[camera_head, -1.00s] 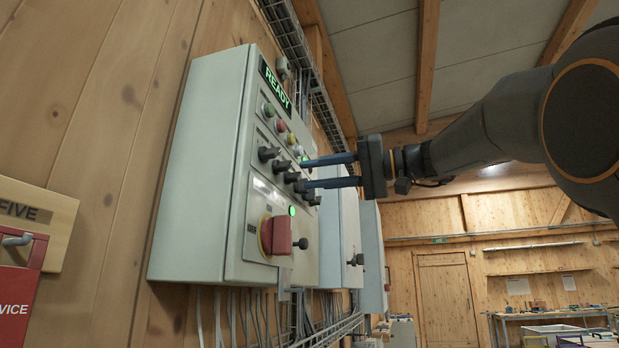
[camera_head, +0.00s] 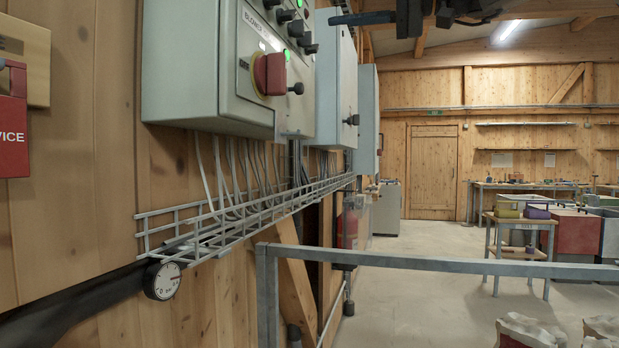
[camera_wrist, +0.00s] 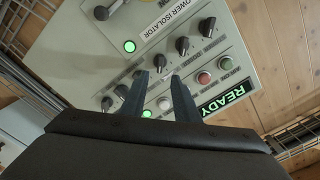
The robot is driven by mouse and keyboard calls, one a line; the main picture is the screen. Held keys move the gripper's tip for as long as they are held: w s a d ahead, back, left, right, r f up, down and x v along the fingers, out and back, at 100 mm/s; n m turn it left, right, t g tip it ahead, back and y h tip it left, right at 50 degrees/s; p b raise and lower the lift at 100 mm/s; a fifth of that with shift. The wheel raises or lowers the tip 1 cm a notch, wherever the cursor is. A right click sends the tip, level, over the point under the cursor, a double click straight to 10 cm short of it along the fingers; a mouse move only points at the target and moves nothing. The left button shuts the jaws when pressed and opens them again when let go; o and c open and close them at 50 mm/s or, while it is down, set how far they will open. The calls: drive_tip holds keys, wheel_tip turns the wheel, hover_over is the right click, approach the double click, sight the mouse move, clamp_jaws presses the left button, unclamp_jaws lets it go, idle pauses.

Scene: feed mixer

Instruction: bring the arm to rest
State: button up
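My gripper (camera_wrist: 160,75) shows in the wrist view with its two dark fingers apart and nothing between them. The fingers point toward the grey control cabinet (camera_wrist: 90,60), over its rows of knobs and buttons; I cannot tell the exact gap to the panel. In the head view only a finger (camera_head: 362,18) and part of the wrist show at the top edge, right of the cabinet (camera_head: 195,70). The rest of my arm is out of that view. The red isolator handle (camera_head: 270,75) sits on the cabinet front, below my finger in the picture.
A grey metal rail (camera_head: 440,265) crosses the foreground. More cabinets (camera_head: 368,120) stand beyond. Open floor (camera_head: 410,300) lies behind the rail.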

drive_tip(key=w+f+m+h, duration=0.2)
drive_tip(key=w+f, duration=0.1)
drive_tip(key=f, duration=0.5)
drive_tip(key=w+f+m+h, duration=0.2)
drive_tip(key=w+f+m, duration=0.1)
drive_tip(key=f, duration=0.5)
wheel_tip(320, 180, down, 24)
drive_tip(key=d+m+g+h, duration=0.1)
drive_tip(key=d+m+h, duration=0.15)
drive_tip(key=h, duration=0.25)
drive_tip(key=s+d+f+g+h, duration=0.1)
drive_tip(key=s+d+f+h, duration=0.1)
drive_tip(key=s+f, duration=0.6)
drive_tip(key=s+d+f+n+g+h, duration=0.1)
drive_tip(key=s+d+f+g+h, duration=0.1)
drive_tip(key=s+f, duration=0.7)
drive_tip(key=s+d+f+n+g+h, duration=0.1)
drive_tip(key=s+f+h, duration=0.3)
drive_tip(key=s+f, duration=0.5)
wheel_tip(320, 180, down, 9)
drive_tip(key=shift+d+r+g, duration=0.1)
drive_tip(key=shift+d+g, duration=0.5)
drive_tip(key=shift+d, duration=0.1)
drive_tip(key=shift+n, duration=0.25)
